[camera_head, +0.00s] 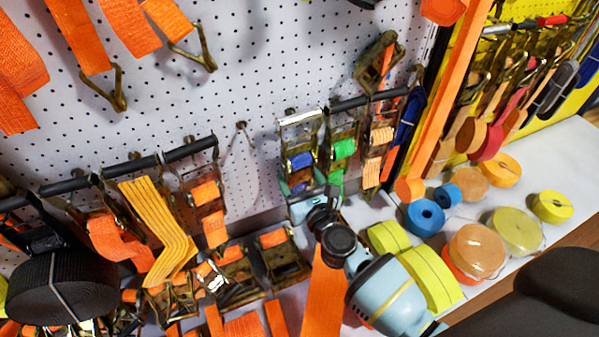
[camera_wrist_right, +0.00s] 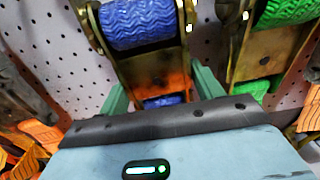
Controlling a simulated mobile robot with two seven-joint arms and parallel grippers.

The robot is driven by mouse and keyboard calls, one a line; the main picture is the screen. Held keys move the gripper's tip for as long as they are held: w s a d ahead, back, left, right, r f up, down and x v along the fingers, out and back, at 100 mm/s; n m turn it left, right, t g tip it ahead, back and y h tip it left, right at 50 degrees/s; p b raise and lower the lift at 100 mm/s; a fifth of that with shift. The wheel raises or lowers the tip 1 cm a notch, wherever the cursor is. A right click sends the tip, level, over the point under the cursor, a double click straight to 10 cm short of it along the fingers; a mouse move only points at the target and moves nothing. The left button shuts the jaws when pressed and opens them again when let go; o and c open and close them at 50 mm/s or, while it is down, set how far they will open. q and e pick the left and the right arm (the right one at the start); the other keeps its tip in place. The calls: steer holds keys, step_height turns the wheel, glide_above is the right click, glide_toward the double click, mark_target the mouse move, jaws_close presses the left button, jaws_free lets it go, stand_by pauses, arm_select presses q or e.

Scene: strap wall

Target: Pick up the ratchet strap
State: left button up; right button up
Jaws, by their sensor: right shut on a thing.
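A ratchet strap with blue webbing (camera_head: 300,160) hangs on the white pegboard, right of the middle in the head view. Its metal frame and blue roll (camera_wrist_right: 140,22) fill the top middle of the right wrist view. My right gripper (camera_head: 305,194) reaches up from below to the lower end of this ratchet. In the wrist view its teal fingers (camera_wrist_right: 162,92) stand on both sides of the ratchet's lower part and are shut on it. The lowest part of the ratchet is hidden behind the gripper body. My left gripper is not in view.
A green-webbed ratchet (camera_head: 343,148) hangs close on the right, with an orange one (camera_head: 378,145) beyond it. Orange-webbed ratchets (camera_head: 207,192) hang at left. Several ratchets (camera_head: 282,258) lie below. Strap rolls (camera_head: 425,217) cover the white shelf at right.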

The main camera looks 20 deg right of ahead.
steer(key=shift+c, duration=1.1)
steer(key=shift+r, duration=0.2)
steer(key=shift+c, duration=0.6)
